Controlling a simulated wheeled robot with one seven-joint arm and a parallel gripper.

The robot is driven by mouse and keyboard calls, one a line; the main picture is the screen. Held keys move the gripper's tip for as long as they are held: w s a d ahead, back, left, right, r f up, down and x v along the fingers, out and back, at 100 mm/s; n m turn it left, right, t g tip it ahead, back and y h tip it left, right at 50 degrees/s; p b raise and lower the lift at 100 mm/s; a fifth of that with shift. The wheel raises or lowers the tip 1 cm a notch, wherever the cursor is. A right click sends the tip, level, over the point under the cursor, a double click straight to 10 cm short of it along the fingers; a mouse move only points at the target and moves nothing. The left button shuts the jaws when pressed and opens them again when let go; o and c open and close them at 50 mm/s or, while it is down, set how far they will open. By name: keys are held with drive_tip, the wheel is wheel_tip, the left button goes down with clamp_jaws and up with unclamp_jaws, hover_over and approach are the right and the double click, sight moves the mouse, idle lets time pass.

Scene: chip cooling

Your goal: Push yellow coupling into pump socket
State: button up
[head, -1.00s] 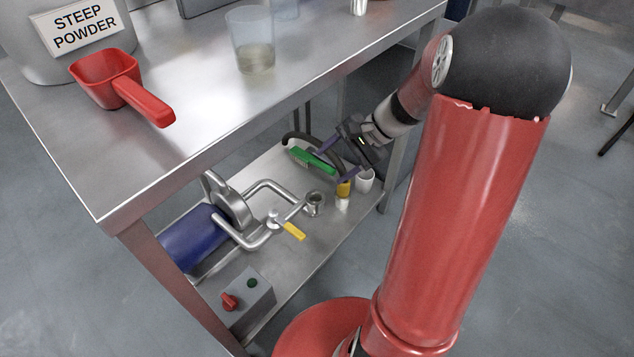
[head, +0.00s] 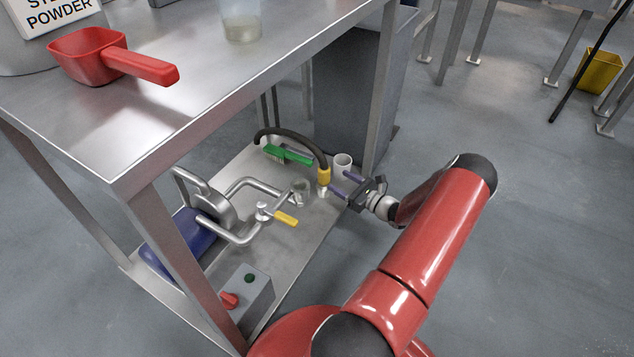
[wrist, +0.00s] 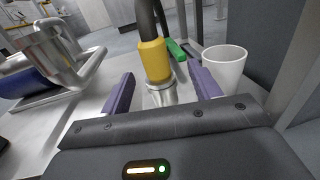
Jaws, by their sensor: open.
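The yellow coupling (head: 323,176) is on the end of a black hose (head: 292,136) above the lower shelf. It stands about upright, with a pale metal piece (head: 323,191) under it. My gripper (head: 342,187) is open, low on the coupling's right side, its purple fingers pointing at it. In the wrist view the coupling (wrist: 154,62) shows between the two spread fingers, with gaps on both sides. The metal piece (wrist: 161,95) below it shows there too. A small round metal cup or socket (head: 300,186) stands left of the coupling near the pump pipes; I cannot tell whether it is the pump socket.
A white cup (head: 342,161) stands close behind my gripper, and right of it in the wrist view (wrist: 224,66). A green brush (head: 288,155) lies behind. The blue pump (head: 178,245), yellow-handled valve (head: 285,218) and switch box (head: 250,290) are left. A table leg (head: 383,90) rises nearby.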

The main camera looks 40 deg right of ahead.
sight(329, 178)
drive_tip(key=x, duration=0.5)
drive_tip(key=a+b+x, duration=0.1)
drive_tip(key=x, duration=0.1)
drive_tip(key=shift+f, duration=0.3)
drive_tip(key=c, duration=1.2)
drive_tip(key=shift+r, duration=0.1)
